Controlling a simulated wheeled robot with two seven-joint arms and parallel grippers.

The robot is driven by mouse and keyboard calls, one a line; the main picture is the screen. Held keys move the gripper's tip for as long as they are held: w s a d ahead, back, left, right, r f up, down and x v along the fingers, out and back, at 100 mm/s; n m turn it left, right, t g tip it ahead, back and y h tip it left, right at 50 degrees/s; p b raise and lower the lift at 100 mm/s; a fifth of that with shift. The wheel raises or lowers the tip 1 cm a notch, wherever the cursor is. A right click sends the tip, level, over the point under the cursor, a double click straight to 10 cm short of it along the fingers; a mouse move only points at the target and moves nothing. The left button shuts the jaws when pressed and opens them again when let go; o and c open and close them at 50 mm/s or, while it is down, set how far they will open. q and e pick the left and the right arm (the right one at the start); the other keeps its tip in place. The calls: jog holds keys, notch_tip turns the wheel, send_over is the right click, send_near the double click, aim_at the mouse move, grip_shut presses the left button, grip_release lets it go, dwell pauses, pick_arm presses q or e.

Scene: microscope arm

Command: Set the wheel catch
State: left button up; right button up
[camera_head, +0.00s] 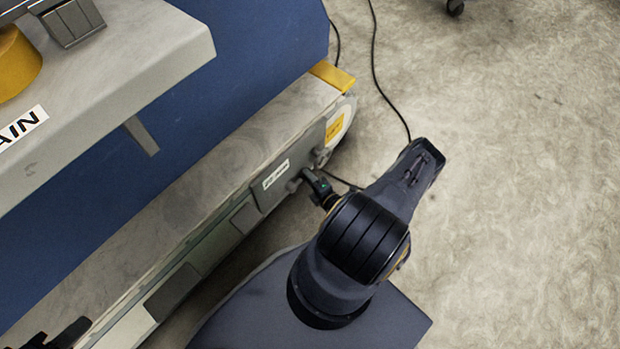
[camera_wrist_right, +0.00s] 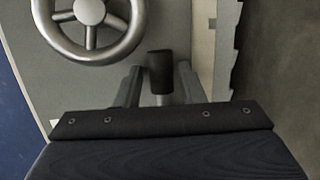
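In the right wrist view a silver spoked handwheel (camera_wrist_right: 90,22) is on the grey panel at the upper left, partly cut off. Beside it stands a short dark lever with a black knob (camera_wrist_right: 160,68), which I take for the wheel catch. My right gripper (camera_wrist_right: 160,82) has its two fingers apart, one each side of the lever, with narrow gaps visible. In the head view my right gripper (camera_head: 312,186) is at the side of the long grey base; the arm partly hides that spot. A dark shape at the bottom left looks like part of my left gripper (camera_head: 58,335); its fingers are unclear.
The long grey base (camera_head: 215,170) has a yellow end strip (camera_head: 332,76) and a white label (camera_head: 276,174). A grey overhanging part (camera_head: 120,75) and a blue body (camera_head: 255,60) rise at the left. Black cables (camera_head: 374,65) lie on the floor. Floor at the right is open.

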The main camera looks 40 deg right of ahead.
jog(key=shift+o, duration=0.9)
jog(key=p+v, duration=0.2)
jog(key=v, duration=0.5)
jog(key=shift+s, duration=0.4)
jog(key=shift+a, duration=0.1)
